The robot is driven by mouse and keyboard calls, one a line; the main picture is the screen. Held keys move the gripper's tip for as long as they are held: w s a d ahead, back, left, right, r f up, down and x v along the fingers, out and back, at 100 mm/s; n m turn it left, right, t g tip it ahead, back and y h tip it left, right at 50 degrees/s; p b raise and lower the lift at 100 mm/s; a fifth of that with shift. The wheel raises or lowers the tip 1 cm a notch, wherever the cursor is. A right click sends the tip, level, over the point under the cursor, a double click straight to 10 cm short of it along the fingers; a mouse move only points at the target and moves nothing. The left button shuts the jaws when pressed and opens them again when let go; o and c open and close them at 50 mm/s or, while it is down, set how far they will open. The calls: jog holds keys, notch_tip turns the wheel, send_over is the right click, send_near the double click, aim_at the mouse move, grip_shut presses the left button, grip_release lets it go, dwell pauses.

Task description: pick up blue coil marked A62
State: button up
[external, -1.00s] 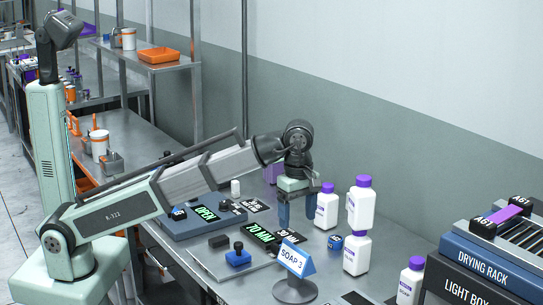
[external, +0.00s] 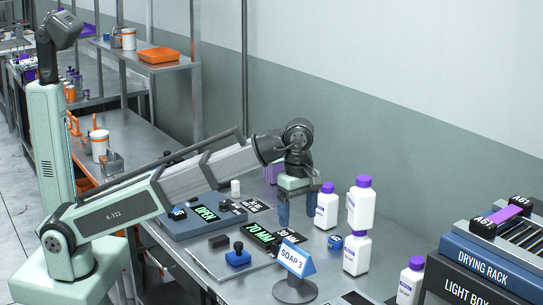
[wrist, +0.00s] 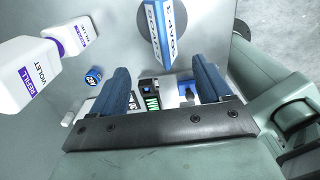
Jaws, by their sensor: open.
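The blue coil (external: 335,242) is a small blue roll on the steel bench, beside the white bottles with purple caps. In the wrist view the blue coil (wrist: 93,76) lies left of my fingers, with a white mark on it that is too small to read surely. My gripper (external: 297,212) points down above the bench, left of and behind the coil in the external view. Its two blue fingers are apart with nothing between them, as the wrist view of my gripper (wrist: 162,85) also shows. The coil is not touched.
White purple-capped bottles (external: 361,205) stand close to the coil, one seemingly stacked on another. A SOAP 3 sign (external: 295,258) stands in front. A blue stamp-like block (external: 238,257) and a panel reading OPEN (external: 206,214) lie left. The drying rack (external: 483,262) is at right.

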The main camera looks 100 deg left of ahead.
jog(key=w+a+f+n+g, duration=0.1)
jog(key=a+f, duration=0.2)
jog(key=a, duration=0.6)
jog(key=w+a+f+n, duration=0.1)
jog(key=a+f+n, duration=0.1)
jog(key=a, duration=0.8)
jog(key=m+t, duration=0.1)
jog(key=m, duration=1.3)
send_over(336, 239)
notch_tip(336, 239, down, 2)
jog(key=f, duration=0.8)
jog(key=shift+s+a+f, duration=0.2)
jog(key=shift+s+a, duration=0.15)
jog(key=shift+w+d+f, duration=0.1)
jog(key=shift+d+f, duration=0.05)
jog(key=shift+f, duration=0.75)
jog(key=shift+w+d+f, duration=0.1)
jog(key=shift+f, duration=0.8)
jog(key=shift+w+d+f, duration=0.1)
jog(key=shift+d+f, duration=0.05)
jog(key=shift+f, duration=0.75)
jog(key=c, duration=1.1)
jog(key=shift+r, duration=0.15)
